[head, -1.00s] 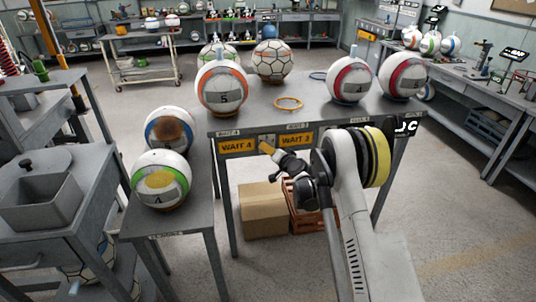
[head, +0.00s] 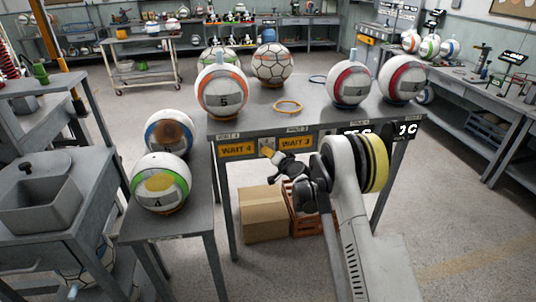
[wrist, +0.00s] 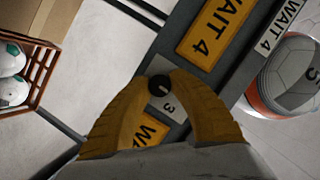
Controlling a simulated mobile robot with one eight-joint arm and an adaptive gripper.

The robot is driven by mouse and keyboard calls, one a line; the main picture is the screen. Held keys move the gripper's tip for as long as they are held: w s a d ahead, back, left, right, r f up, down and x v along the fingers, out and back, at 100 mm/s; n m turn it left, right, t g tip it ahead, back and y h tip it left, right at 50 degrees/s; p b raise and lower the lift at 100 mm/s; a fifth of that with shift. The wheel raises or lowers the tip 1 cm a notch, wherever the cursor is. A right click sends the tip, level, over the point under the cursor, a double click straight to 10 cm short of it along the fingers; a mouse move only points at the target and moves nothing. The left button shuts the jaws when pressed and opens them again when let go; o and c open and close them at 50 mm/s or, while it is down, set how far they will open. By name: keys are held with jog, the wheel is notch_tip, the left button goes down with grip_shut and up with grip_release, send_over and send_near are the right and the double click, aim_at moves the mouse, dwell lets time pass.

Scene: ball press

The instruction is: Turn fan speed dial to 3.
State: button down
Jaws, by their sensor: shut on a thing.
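The dial is a small round black knob (wrist: 159,90) with a pale mark, on a light plate (wrist: 172,103) in the wrist view. A "3" is printed on the plate beside the knob. In the head view the plate (head: 265,142) sits on the table's front edge, between the "WAIT 4" and "WAIT 3" signs, and my gripper hides most of it. My gripper (wrist: 162,82) has yellow fingers, shut on the knob from both sides. In the head view my gripper (head: 268,151) is at that front edge. Other numbers on the plate are hidden or unreadable.
A yellow "WAIT 4" sign (head: 238,149) and a "WAIT 3" sign (head: 297,143) flank the plate. Several balls and a yellow ring (head: 288,107) are on the table. A cardboard box (head: 263,214) and a reddish crate (head: 301,219) stand below. A low bench (head: 190,220) is at left.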

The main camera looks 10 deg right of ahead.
jog(key=m+t+y, duration=0.1)
jog(key=m, duration=0.3)
jog(key=shift+y, duration=0.4)
jog(key=m+t, duration=0.1)
jog(key=m, duration=0.2)
jog(key=shift+m+y, duration=0.3)
jog(key=shift+y, duration=0.1)
jog(key=shift+m+t, duration=0.3)
jog(key=c, duration=1.2)
grip_release()
jog(key=shift+o, duration=0.2)
jog(key=v, duration=1.2)
